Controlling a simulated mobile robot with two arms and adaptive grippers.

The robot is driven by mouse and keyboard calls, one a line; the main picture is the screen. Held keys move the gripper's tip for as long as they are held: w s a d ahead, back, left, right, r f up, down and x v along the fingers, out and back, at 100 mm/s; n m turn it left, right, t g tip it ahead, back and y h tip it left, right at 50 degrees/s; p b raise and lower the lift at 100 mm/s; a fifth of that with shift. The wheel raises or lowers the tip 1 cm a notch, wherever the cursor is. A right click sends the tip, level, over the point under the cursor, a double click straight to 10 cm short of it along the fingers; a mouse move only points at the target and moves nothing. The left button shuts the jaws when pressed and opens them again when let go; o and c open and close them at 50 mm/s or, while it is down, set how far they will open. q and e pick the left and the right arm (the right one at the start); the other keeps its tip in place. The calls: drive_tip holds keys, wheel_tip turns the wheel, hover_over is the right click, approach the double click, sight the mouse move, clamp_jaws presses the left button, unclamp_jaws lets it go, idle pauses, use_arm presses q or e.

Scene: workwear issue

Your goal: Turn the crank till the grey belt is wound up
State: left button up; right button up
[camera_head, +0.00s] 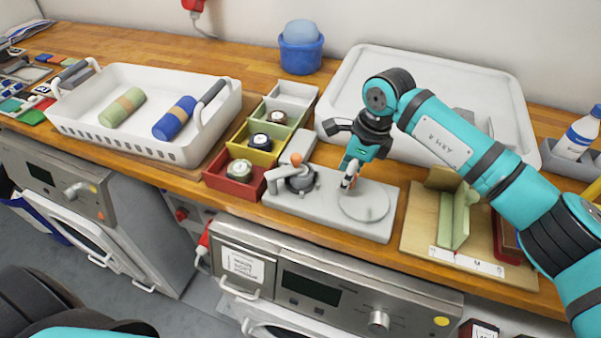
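The winding device has a light grey base plate (290,204) at the counter's front edge. On its left part are a dark round coil or spool (301,180), a grey arm-like piece and a block with an orange top (297,159). On its right part lies a flat round grey disc (366,203). My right gripper (349,181) points down at the disc's left rim. A small orange-red piece, perhaps the crank's knob, shows at its fingertips; whether they are closed on it is unclear. I cannot make out a loose length of grey belt. My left gripper is out of view.
A row of red (221,184), yellow (240,150), green and grey boxes holds several rolls. A white basket (90,130) with a green and a blue roll stands left. A large white tray (350,80) lies behind. A wooden board (420,235) with green uprights stands right.

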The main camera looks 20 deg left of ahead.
wheel_tip(320, 180, up, 7)
drive_tip(key=p, duration=0.2)
drive_tip(key=shift+r+p, duration=0.15)
drive_tip(key=shift+p, duration=0.2)
idle(0.4)
